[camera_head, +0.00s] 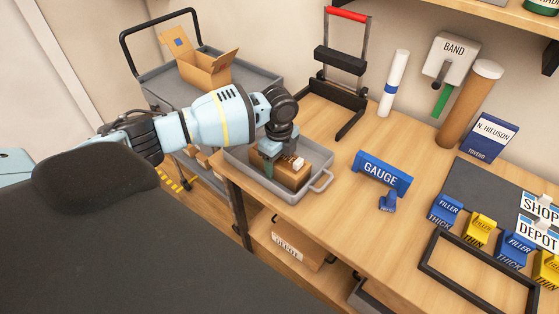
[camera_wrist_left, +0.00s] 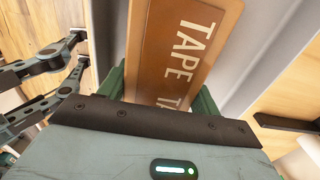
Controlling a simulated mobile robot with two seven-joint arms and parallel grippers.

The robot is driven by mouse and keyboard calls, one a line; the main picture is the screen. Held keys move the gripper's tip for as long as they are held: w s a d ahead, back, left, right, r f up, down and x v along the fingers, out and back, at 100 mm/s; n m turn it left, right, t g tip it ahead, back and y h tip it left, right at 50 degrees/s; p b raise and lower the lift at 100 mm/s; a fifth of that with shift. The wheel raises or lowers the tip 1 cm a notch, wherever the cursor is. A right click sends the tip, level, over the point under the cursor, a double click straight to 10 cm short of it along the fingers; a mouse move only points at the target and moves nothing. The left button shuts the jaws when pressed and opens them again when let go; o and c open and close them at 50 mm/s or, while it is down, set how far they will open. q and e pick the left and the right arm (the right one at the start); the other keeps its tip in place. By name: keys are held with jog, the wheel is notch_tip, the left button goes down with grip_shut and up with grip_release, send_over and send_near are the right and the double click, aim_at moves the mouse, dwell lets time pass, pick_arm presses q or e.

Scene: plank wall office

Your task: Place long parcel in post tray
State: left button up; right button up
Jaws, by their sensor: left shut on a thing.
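The long parcel is a brown box (camera_head: 283,175) in the grey post tray (camera_head: 316,188) at the table's left end. My left gripper (camera_head: 279,150) comes down over it and is shut on it. In the left wrist view the parcel (camera_wrist_left: 172,48) has a brown label reading TAPE and lies between my green fingers (camera_wrist_left: 160,95). The tray's grey wall (camera_wrist_left: 252,55) runs beside it with a gap. Whether the parcel rests on the tray floor is hard to tell. At the left of the wrist view my right gripper (camera_wrist_left: 78,52) shows empty, its fingers apart.
A blue GAUGE holder (camera_head: 382,172) stands right of the tray. Behind are a red-handled rack (camera_head: 335,75), a white tube (camera_head: 394,85) and a brown tube (camera_head: 468,105). A grey cart (camera_head: 250,76) with an open carton (camera_head: 205,68) stands left. Blue and yellow bins (camera_head: 480,228) line the right.

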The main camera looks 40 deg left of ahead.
jog(key=shift+w, duration=0.1)
pick_arm(q)
jog(key=o, duration=1.2)
jog(key=shift+f, duration=0.1)
pick_arm(e)
jog(key=shift+r, duration=0.1)
pick_arm(q)
notch_tip(320, 180, up, 12)
jog(key=shift+f+p, duration=0.25)
jog(key=shift+p, duration=0.25)
jog(key=shift+r, duration=0.45)
pick_arm(e)
jog(key=shift+w+r, duration=0.25)
jog(key=shift+r, duration=0.3)
pick_arm(q)
jog(key=shift+s+f, duration=0.1)
